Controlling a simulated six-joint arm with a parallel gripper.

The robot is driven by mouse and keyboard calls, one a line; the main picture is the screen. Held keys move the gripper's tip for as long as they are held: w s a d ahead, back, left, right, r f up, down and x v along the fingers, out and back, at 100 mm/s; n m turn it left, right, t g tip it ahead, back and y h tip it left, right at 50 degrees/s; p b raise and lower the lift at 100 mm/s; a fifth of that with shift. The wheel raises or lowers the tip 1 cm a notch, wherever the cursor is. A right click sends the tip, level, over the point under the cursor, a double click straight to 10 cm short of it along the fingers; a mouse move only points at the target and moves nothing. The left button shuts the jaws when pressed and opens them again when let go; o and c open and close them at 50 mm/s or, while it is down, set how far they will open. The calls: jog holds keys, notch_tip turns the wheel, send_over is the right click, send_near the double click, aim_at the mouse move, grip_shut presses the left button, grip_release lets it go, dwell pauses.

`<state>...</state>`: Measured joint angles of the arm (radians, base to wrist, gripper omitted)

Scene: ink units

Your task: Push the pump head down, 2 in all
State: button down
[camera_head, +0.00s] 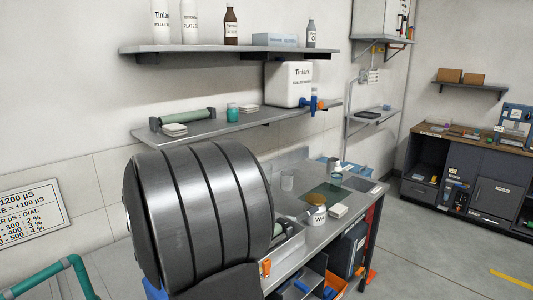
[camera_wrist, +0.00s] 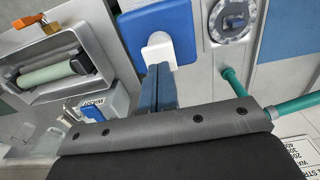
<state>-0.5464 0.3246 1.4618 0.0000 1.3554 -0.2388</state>
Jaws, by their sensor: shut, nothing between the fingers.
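In the wrist view, a white rounded piece (camera_wrist: 159,46) that looks like the pump head sits on a blue, round-cornered body (camera_wrist: 130,26). My gripper (camera_wrist: 158,68) is shut and empty. Its blue-grey fingertips overlap the lower edge of the white piece in the picture. I cannot tell whether they touch it or are above it, nor whether it is pressed down. In the head view my gripper and the white piece are hidden. Only a bit of blue (camera_head: 155,289) shows low in the foreground there.
A round dial (camera_wrist: 232,18) and teal pipe (camera_wrist: 236,82) are right of the blue body in the wrist view. A tray with a pale green roller (camera_wrist: 52,74) is left.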

jog(key=shift+f, duration=0.1)
jog(key=shift+f, duration=1.5)
jog(key=shift+r, duration=1.6)
jog(key=shift+r, duration=0.1)
notch_tip(320, 180, up, 10)
jog(key=shift+f, duration=0.2)
